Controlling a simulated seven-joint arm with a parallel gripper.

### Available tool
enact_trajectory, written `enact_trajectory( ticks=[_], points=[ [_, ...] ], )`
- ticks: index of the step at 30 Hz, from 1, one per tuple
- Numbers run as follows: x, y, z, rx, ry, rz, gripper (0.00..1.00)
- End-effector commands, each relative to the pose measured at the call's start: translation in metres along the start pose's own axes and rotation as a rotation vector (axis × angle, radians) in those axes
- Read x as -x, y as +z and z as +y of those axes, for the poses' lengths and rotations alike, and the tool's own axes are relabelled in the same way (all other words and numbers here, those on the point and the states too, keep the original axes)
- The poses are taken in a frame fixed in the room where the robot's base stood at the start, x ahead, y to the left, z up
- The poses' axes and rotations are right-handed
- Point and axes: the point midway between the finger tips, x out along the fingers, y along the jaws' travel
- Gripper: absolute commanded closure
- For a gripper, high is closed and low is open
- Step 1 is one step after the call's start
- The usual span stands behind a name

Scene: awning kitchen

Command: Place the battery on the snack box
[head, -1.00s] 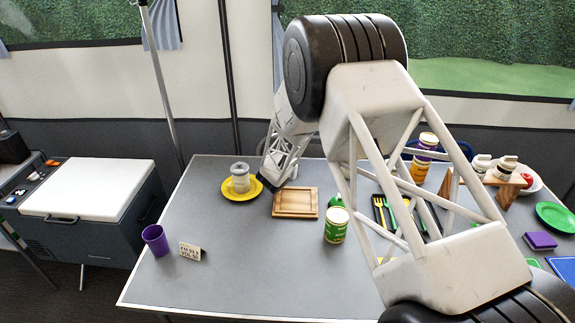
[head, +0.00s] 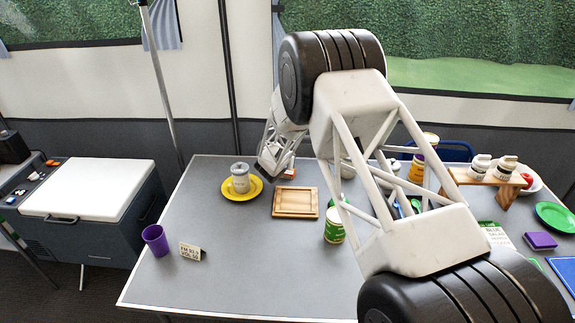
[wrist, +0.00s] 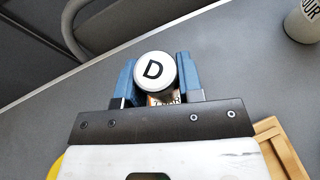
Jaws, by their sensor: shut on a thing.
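In the head view my gripper (head: 268,172) is over the back of the table, between the yellow plate and the wooden tray. A small orange thing (head: 290,173) shows beside it. I cannot make out the snack box for sure.
A yellow plate (head: 228,194) holding a pale can (head: 240,177) stands left of the gripper. A wooden tray (head: 294,213) lies in front. A green-and-yellow can (head: 334,226) stands to its right. The front left of the table is clear beyond a purple cup (head: 155,239) and a sign (head: 192,252).

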Motion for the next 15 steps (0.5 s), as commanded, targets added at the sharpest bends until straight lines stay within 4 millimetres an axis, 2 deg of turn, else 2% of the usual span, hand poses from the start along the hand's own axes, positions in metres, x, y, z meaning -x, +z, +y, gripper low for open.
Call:
enact_trajectory(
  ticks=[9,15],
  points=[
    [-0.011,-0.026,0.0,0.001,0.0,0.001,0.92],
    [-0.013,-0.032,0.0,0.0,0.0,0.0,0.92]
  ],
)
